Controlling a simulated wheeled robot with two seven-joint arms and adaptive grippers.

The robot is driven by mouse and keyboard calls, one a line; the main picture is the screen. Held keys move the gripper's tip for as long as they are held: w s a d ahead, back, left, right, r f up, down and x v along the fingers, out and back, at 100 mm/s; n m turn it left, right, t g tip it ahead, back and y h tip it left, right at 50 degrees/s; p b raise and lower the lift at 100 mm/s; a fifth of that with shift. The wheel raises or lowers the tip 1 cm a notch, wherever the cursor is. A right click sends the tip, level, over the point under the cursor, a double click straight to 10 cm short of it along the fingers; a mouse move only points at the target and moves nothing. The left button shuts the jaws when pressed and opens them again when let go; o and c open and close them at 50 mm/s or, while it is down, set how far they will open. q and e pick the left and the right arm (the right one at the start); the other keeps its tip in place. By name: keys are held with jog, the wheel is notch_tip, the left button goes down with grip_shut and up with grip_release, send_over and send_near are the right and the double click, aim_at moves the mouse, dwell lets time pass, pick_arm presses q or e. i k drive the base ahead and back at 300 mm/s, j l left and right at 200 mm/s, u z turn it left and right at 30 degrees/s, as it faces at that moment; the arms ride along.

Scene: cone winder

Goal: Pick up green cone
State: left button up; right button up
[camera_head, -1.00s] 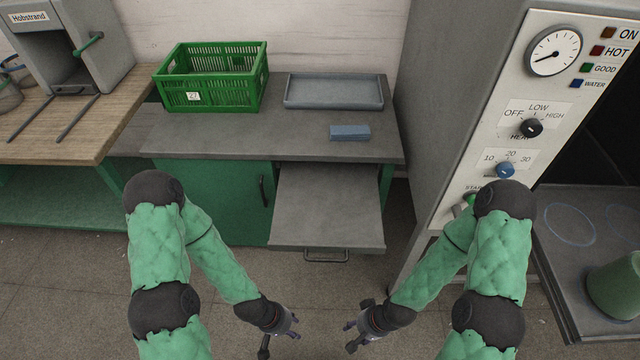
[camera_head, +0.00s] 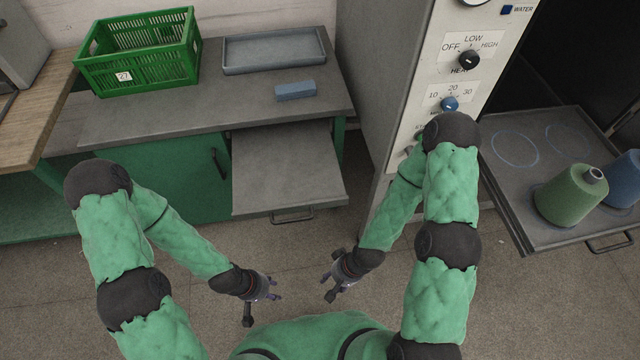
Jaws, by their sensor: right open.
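The green cone (camera_head: 569,197) stands upright on a grey pull-out tray (camera_head: 512,190) at the right, with a grey tip on top. A blue cone (camera_head: 627,182) stands just behind it to the right, cut by the picture edge. My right gripper (camera_head: 328,286) hangs above the floor, open and empty, well to the left of the green cone. My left gripper (camera_head: 263,304) hangs further left above the floor, apart from everything. Its fingers look spread, with nothing between them.
The machine's panel (camera_head: 455,60) with knobs stands between the workbench and the cone tray. On the bench are a green crate (camera_head: 140,72), a grey tray (camera_head: 274,68) and a blue block (camera_head: 295,91). An open drawer (camera_head: 287,180) juts out below. The floor in front is clear.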

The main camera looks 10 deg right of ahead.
aim_at(565, 199)
jog(key=z, duration=2.25)
jog(key=i+l+u, duration=0.1)
jog(key=u, duration=0.35)
jog(key=i+l+u, duration=0.1)
jog(key=l+u, duration=0.2)
jog(key=u, duration=0.15)
jog(key=l+u, duration=0.2)
jog(key=u, duration=0.2)
jog(key=l+u, duration=0.25)
jog(key=u, duration=0.2)
